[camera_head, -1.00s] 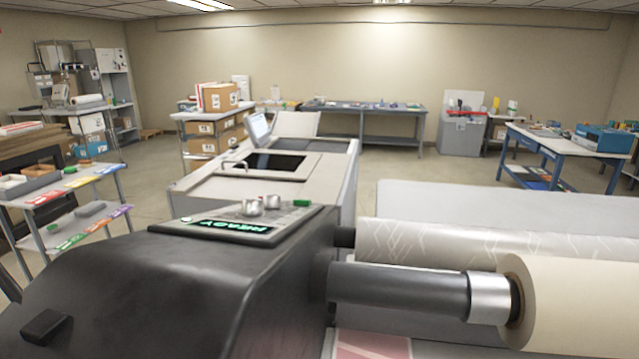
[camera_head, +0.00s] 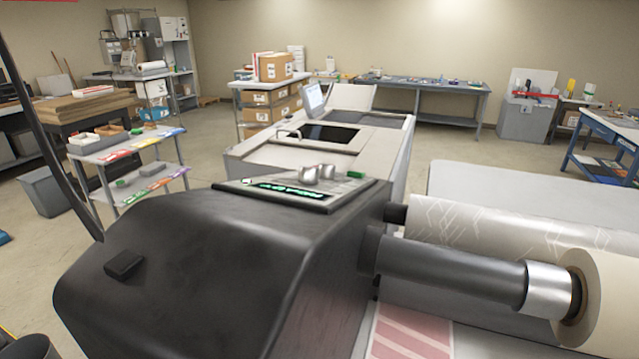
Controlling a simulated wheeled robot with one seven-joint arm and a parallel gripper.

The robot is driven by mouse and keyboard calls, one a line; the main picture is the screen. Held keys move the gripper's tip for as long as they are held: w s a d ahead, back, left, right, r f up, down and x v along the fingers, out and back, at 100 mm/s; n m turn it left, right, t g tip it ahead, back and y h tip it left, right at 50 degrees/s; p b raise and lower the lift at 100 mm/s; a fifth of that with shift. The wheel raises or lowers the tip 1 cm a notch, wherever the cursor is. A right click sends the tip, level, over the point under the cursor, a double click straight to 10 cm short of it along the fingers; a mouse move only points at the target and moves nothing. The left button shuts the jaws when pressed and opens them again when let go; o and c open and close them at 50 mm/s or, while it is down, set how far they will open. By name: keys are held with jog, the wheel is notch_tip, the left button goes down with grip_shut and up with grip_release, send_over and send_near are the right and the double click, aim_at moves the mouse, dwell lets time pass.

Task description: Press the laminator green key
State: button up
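The laminator's black housing (camera_head: 190,255) fills the lower middle of the head view. On its top far edge is a control panel (camera_head: 232,187) with a lit green display (camera_head: 290,192) whose lettering seems to read READY. Two silver knobs (camera_head: 318,173) stand behind the display. A small green key (camera_head: 355,175) sits to the right of the knobs, near the panel's far right corner. I cannot tell whether it is pressed. My gripper is not in view.
A dark roller (camera_head: 450,272) and a cream roll (camera_head: 612,300) extend right from the housing. A small black block (camera_head: 124,264) is on the housing's left slope. A shelf with coloured labels (camera_head: 130,145) and a grey bin (camera_head: 52,195) stand left. Floor shows between them.

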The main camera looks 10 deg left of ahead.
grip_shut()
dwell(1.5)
